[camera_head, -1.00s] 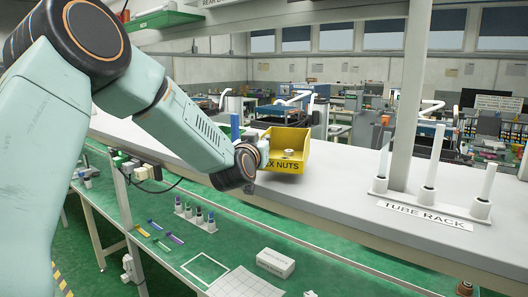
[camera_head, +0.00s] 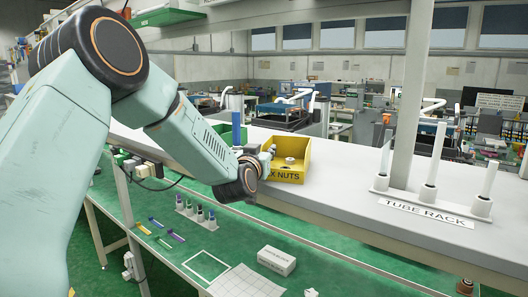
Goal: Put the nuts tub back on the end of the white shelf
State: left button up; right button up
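The yellow nuts tub (camera_head: 292,173), its front label partly covered and reading "X NUTS", is upright at the white shelf (camera_head: 345,185), near the front edge. A pale ring-shaped nut (camera_head: 290,161) shows inside it. My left gripper (camera_head: 269,153) is at the tub's left wall and appears shut on it; the wrist hides part of the fingers and the tub's left front corner. I cannot tell whether the tub's base touches the shelf. My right gripper is not in view.
A green bin (camera_head: 230,135) stands left of the tub, behind my wrist. The tube rack (camera_head: 428,198) and a grey post (camera_head: 410,100) stand on the shelf at right, with clear shelf between. A white box (camera_head: 276,261) lies on the lower green bench.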

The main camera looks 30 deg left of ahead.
pick_arm(q)
jog(key=shift+s+d+r, duration=0.1)
jog(key=shift+s+r, duration=0.05)
jog(key=shift+s, duration=0.1)
jog(key=shift+w+r, duration=0.15)
jog(key=shift+r, duration=0.1)
jog(key=shift+s+f, duration=0.2)
jog(key=shift+s, duration=0.05)
jog(key=b+v, duration=0.1)
jog(key=v, duration=1)
jog(key=shift+s, duration=0.3)
jog(key=shift+w, duration=0.25)
